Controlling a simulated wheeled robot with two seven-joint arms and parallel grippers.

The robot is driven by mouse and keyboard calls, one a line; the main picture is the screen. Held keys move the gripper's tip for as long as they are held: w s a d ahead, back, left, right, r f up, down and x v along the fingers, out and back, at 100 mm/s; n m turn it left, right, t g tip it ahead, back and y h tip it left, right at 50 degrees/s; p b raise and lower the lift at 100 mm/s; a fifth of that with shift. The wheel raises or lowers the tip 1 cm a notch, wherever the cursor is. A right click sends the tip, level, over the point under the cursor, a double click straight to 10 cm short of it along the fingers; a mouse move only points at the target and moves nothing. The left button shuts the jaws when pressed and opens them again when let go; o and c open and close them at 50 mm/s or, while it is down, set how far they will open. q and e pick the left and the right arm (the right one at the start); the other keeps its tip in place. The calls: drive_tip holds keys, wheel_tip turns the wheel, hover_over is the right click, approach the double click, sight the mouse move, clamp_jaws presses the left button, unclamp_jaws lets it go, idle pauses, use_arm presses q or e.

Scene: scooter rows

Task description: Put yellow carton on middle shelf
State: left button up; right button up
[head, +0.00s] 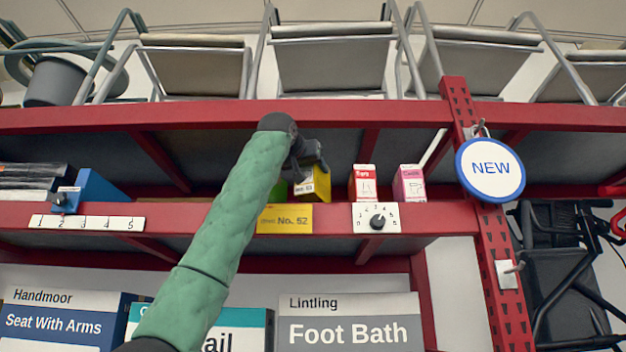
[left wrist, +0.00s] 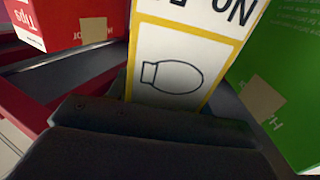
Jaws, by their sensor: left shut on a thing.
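The yellow carton (head: 318,184) has a white label and stands at the middle red shelf (head: 440,217), between a green carton and a red carton. My left gripper (head: 309,160) reaches in from above and is shut on the yellow carton. In the left wrist view the yellow carton (left wrist: 178,62) fills the middle, its white face with a bulb-like outline, above my dark gripper parts. Whether its base touches the shelf is hidden by the shelf's front lip. My right gripper is not in view.
A red carton (head: 364,183) and a pink carton (head: 408,184) stand to the right. The green carton (left wrist: 285,80) is close beside the yellow one. A blue holder (head: 98,190) is farther left. A red upright (head: 486,220) carries a round NEW sign (head: 491,170). Boxes fill the lower shelf.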

sight(313, 182)
use_arm(q)
drive_tip(key=shift+w+d, duration=0.2)
drive_tip(key=shift+w, duration=0.25)
drive_tip(key=shift+w+f, duration=0.1)
drive_tip(key=shift+f, duration=1.65)
drive_tip(key=shift+s+r, duration=0.1)
drive_tip(key=shift+s, duration=0.1)
drive_tip(key=shift+f+b, duration=0.25)
drive_tip(key=shift+b, duration=0.05)
drive_tip(key=o, duration=1.1)
drive_tip(key=shift+w, duration=0.1)
drive_tip(key=shift+r, duration=0.15)
